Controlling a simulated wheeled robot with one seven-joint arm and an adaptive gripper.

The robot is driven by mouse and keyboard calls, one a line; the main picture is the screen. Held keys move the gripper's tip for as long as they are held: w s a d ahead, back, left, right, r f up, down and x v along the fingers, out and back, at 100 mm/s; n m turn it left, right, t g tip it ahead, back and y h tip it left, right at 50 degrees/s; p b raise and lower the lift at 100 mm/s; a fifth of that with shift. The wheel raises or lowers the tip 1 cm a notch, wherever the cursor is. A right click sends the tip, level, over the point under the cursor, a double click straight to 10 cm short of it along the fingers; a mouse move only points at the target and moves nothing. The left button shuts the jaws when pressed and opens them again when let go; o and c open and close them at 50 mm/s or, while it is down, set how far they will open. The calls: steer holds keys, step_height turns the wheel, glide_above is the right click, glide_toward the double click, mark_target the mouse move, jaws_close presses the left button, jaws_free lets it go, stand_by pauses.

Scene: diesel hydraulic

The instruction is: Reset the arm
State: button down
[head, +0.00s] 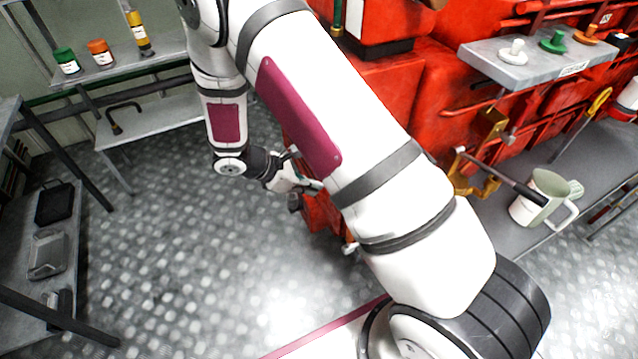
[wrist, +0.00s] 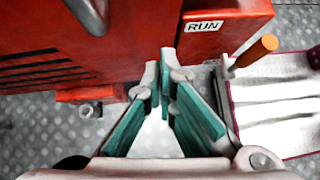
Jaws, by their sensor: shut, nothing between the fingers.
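My arm crosses the middle of the head view, white with maroon panels, bent down and away over the floor. My gripper (head: 305,184) is at its far end, low beside the red machine (head: 383,93) and partly hidden behind my forearm. In the wrist view my gripper's green-padded fingers (wrist: 160,72) converge at the tips, shut with nothing between them. The red machine fills the upper left there, with a "RUN" label (wrist: 203,27) just beyond the fingertips.
A lever with an orange end (wrist: 258,49) sticks out right of the label. A pale green jug (head: 541,197) stands on a grey shelf at right. Small bottles (head: 101,53) stand on a shelf at upper left. The checkered floor (head: 190,260) is clear at lower left.

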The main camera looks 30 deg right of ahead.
steer(key=s+v, duration=0.1)
steer(key=v, duration=0.8)
step_height(320, 180, up, 12)
steer(key=s+d+m+y, duration=0.2)
steer(key=s+m, duration=0.1)
steer(key=m, duration=0.1)
steer(key=s+d+r+m+t+y+p, duration=0.1)
steer(key=s+r+m+t+y+p, duration=0.2)
steer(key=s+r+m, duration=0.9)
steer(key=s+r+t+y, duration=0.2)
steer(key=s+r+y, duration=0.2)
steer(key=s+r, duration=0.3)
steer(key=shift+s+d+m, duration=0.2)
steer(key=shift+s+m, duration=0.1)
steer(key=shift+s, duration=1.35)
steer(key=c, duration=2.4)
jaws_free()
